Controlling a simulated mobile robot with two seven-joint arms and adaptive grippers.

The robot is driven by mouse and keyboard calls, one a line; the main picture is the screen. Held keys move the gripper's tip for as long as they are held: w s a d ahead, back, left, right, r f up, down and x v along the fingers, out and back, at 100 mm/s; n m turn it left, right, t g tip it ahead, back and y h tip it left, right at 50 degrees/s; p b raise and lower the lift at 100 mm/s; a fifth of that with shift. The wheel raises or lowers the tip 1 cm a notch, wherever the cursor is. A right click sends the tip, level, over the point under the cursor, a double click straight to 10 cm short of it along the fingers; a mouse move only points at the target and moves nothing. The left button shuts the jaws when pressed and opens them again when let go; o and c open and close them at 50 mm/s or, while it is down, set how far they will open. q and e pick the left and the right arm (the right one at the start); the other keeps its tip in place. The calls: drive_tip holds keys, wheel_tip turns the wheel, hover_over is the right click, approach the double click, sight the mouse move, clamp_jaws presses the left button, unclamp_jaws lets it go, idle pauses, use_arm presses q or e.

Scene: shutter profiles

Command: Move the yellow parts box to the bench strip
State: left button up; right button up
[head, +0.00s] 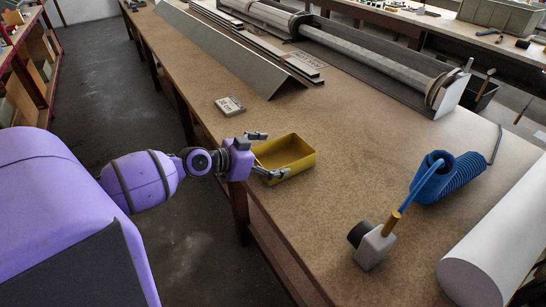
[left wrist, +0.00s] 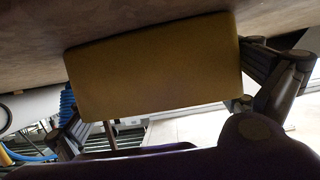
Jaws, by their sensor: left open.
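The yellow parts box (head: 287,154) is an open, empty-looking tray, upright on the brown bench top near its left edge. My left gripper (head: 275,154) is open at the box's left end, one finger by the far side and one by the near side. In the left wrist view the yellow box (left wrist: 155,68) fills the middle, with the open fingers of my left gripper (left wrist: 165,105) on either side; contact cannot be told. No separately marked strip can be made out on the bench (head: 330,200). My right gripper is not in view.
A small labelled block (head: 230,106) lies behind the box. A long angled metal profile (head: 225,50) and flat slats lie farther back. A blue coiled hose (head: 450,178), a grey-and-black tool (head: 374,245) and a white roll (head: 495,240) are at right. Bench between is clear.

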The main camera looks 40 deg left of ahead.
use_arm(q)
drive_tip(key=shift+s+a+r, duration=0.1)
drive_tip(key=shift+r, duration=0.15)
drive_tip(key=b+v, duration=0.1)
drive_tip(key=v, duration=1)
drive_tip(key=s+d+f+n+g+y, duration=0.1)
drive_tip(key=s+d+f+y, duration=0.1)
drive_tip(key=s+f, duration=0.8)
drive_tip(key=s+d+f+n+g+y, duration=0.1)
drive_tip(key=s+d+f+n+g, duration=0.15)
drive_tip(key=s+f, duration=0.75)
drive_tip(key=s+d+f+y, duration=0.1)
drive_tip(key=s+d+f, duration=0.3)
drive_tip(key=d, duration=0.4)
drive_tip(key=s+d+f+g+y, duration=0.1)
drive_tip(key=s+d+f, duration=0.4)
drive_tip(key=d+f, duration=0.2)
drive_tip(key=shift+s+d+f+n, duration=0.25)
drive_tip(key=shift+d+f+n, duration=0.1)
drive_tip(key=shift+d, duration=0.25)
